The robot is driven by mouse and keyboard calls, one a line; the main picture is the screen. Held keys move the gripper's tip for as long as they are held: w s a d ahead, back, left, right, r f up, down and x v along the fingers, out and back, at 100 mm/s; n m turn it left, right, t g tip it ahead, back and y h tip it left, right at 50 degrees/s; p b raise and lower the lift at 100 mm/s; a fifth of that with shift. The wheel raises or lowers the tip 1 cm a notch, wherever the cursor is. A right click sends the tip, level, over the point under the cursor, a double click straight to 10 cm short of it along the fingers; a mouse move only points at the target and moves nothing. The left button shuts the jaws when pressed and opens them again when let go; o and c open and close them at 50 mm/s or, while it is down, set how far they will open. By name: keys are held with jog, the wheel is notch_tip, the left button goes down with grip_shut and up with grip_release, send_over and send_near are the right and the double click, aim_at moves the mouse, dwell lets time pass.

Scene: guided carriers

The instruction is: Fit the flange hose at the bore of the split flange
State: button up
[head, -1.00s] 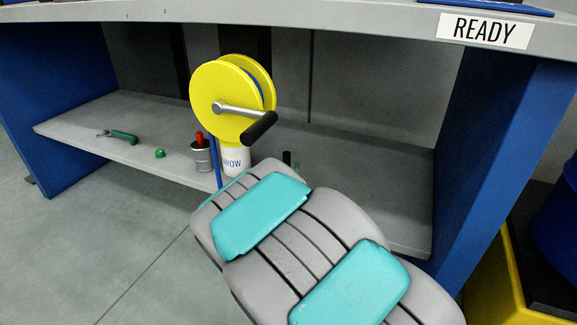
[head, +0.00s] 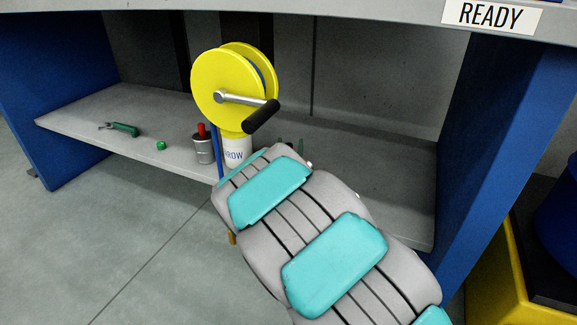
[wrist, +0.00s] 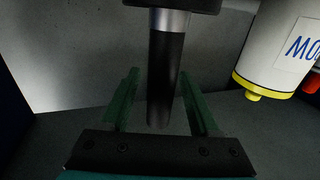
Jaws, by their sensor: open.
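In the wrist view, which looks upside down, a black cylinder with a silver collar (wrist: 160,80) joins a dark block (wrist: 170,5). The cylinder looks like the flange hose, but I cannot confirm that or what the block is. My gripper (wrist: 159,74) is open, its two green fingers on either side of the cylinder with visible gaps. In the head view, green finger parts (head: 289,144) show just past my arm, low over the shelf. My arm hides the cylinder there. I cannot identify the split flange in either view.
A white bottle (head: 238,152) is beside my wrist. A grey cup (head: 204,150) holds something red. Pliers (head: 124,129) and a green knob (head: 161,146) lie left. The bench top (head: 350,14) overhangs.

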grip_shut()
dwell(0.3)
dwell(0.3)
